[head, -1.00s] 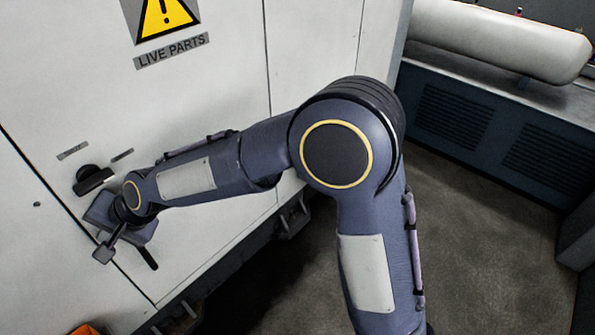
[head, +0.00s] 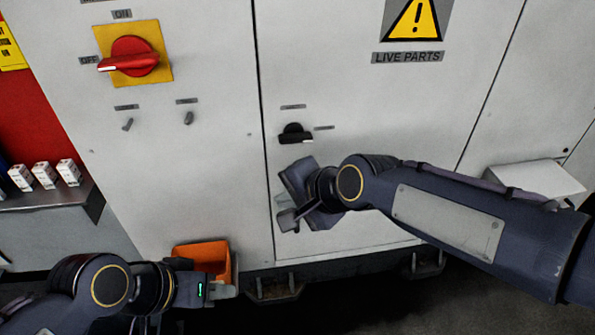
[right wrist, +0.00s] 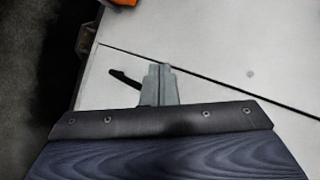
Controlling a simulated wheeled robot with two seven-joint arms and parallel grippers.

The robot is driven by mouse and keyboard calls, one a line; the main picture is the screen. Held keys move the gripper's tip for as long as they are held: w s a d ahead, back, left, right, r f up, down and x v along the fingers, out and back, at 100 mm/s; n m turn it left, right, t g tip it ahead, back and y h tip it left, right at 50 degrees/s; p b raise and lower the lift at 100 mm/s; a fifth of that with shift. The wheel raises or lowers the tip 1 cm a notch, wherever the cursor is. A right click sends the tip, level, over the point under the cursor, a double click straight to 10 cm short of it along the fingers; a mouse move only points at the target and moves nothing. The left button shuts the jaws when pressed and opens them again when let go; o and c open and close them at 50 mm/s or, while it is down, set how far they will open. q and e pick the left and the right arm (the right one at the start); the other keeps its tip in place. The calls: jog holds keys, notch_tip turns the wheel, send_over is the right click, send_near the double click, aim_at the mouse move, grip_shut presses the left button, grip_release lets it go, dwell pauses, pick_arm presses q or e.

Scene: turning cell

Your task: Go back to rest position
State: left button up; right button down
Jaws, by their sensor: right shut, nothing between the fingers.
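My right gripper (head: 288,220) hangs in front of the white cabinet door (head: 345,100), below a black rotary knob (head: 295,133). In the right wrist view its grey fingers (right wrist: 160,84) are together with nothing between them. A dark lever-like shape (right wrist: 125,78) shows beside the fingers; I cannot tell whether they touch. My left gripper (head: 222,291) is low in the head view, just in front of an orange bin (head: 205,252). Its fingers are too small and edge-on to show whether they are open.
A red rotary switch (head: 134,57) on a yellow plate is on the left cabinet door. Small white blocks (head: 45,175) stand on a grey shelf (head: 60,194) at the left. A "LIVE PARTS" sign (head: 408,57) is above my right arm. Dark floor lies below the cabinet.

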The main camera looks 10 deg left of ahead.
jog(key=s+d+n+h, duration=0.1)
jog(key=s+d, duration=0.2)
jog(key=d, duration=1.5)
jog(key=s+d+f+n+h, duration=0.1)
jog(key=s+d+f, duration=0.2)
jog(key=s+d, duration=0.3)
jog(key=s+d+f+n+h, duration=0.2)
jog(key=s+d+f, duration=0.2)
jog(key=s+d, duration=0.3)
jog(key=shift+s+d+t, duration=0.3)
jog(key=shift+d+t, duration=0.1)
jog(key=shift+d, duration=0.15)
